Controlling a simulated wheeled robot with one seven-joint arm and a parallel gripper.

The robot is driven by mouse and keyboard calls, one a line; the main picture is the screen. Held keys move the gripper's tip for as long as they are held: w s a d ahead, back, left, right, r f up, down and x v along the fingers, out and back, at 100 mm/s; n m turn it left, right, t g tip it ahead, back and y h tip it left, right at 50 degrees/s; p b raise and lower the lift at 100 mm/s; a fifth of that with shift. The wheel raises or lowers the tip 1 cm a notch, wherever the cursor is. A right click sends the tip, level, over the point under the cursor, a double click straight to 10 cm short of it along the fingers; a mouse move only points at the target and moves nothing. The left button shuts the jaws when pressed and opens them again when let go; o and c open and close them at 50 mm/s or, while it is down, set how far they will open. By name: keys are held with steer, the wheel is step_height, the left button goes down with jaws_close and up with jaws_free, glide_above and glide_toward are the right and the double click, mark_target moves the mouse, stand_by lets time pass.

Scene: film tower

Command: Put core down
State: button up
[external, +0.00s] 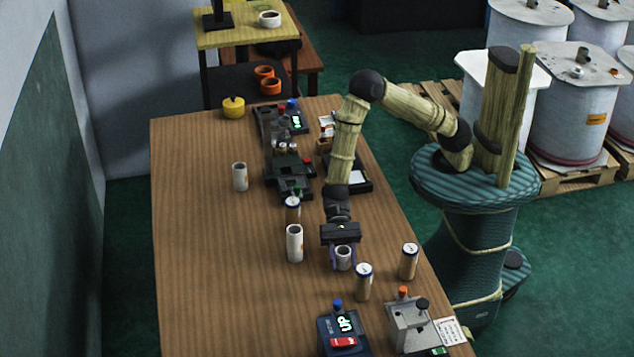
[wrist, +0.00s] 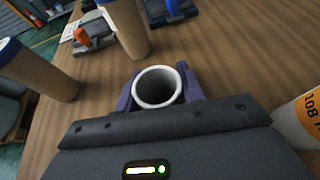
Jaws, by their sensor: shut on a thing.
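My gripper (external: 342,262) points down over the right side of the wooden table, its purple fingers on either side of a short hollow white core (external: 344,254). The wrist view shows the core (wrist: 157,102) upright between the fingers (wrist: 158,92), its round open top facing the camera. Its lower part is largely hidden, and I cannot tell whether its bottom touches the table (external: 215,260).
Blue-topped brown cylinders (external: 363,284) and (external: 409,262) stand close to the right. A tall white cylinder (external: 294,244) stands to the left. A display device (external: 342,332) and a grey device (external: 408,326) sit at the near end. The table's left side is mostly clear.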

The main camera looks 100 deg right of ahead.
steer(key=shift+f, duration=0.15)
steer(key=o, duration=1)
steer(key=shift+c, duration=0.2)
steer(key=shift+r, duration=0.25)
steer(key=p+v, duration=0.1)
steer(key=v, duration=1.1)
